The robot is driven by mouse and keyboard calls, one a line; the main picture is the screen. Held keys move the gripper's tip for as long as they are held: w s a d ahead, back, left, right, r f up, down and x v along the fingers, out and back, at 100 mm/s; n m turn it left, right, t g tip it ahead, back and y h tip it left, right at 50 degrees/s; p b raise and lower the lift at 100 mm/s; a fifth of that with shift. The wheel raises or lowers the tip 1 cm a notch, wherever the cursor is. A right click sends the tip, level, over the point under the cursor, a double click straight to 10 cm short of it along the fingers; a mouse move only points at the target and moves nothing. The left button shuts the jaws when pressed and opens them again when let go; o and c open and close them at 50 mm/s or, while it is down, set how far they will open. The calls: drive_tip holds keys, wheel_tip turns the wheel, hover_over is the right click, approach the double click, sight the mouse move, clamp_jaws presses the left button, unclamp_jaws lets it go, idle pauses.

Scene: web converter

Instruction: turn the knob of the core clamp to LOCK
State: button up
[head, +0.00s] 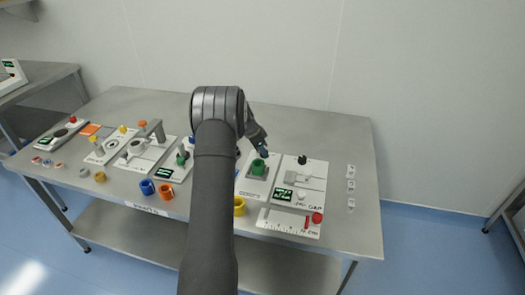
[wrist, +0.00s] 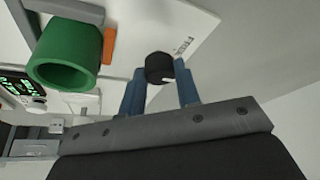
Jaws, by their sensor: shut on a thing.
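The core clamp's knob (wrist: 158,66) is a small black round knob with a white mark on its face, in the wrist view. My gripper (wrist: 160,78) has its two blue fingers on either side of the knob and is shut on it. Small lettering, hard to read, is printed on the white panel (wrist: 200,22) beside the knob. A green ring (wrist: 66,53) stands on the same panel, left of the knob in the wrist view. In the head view my gripper (head: 263,152) is just behind the green ring (head: 258,167) and hides the knob.
Blue, orange and yellow rings lie along the table front (head: 185,208). Other panels stand left.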

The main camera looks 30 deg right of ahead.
drive_tip(key=m, duration=0.2)
drive_tip(key=m+g, duration=0.1)
drive_tip(key=m, duration=0.1)
drive_tip(key=shift+w+d+m+g+y, duration=0.1)
drive_tip(key=shift+w+m+g+y, duration=0.1)
drive_tip(key=shift+m+g+y, duration=0.1)
drive_tip(key=shift+w+d+m+g+y, duration=0.1)
drive_tip(key=shift+m+g+y, duration=0.5)
drive_tip(key=shift+m, duration=1.3)
drive_tip(key=o, duration=1)
drive_tip(key=shift+r, duration=0.1)
drive_tip(key=v, duration=1.7)
drive_tip(key=shift+w+r, duration=0.1)
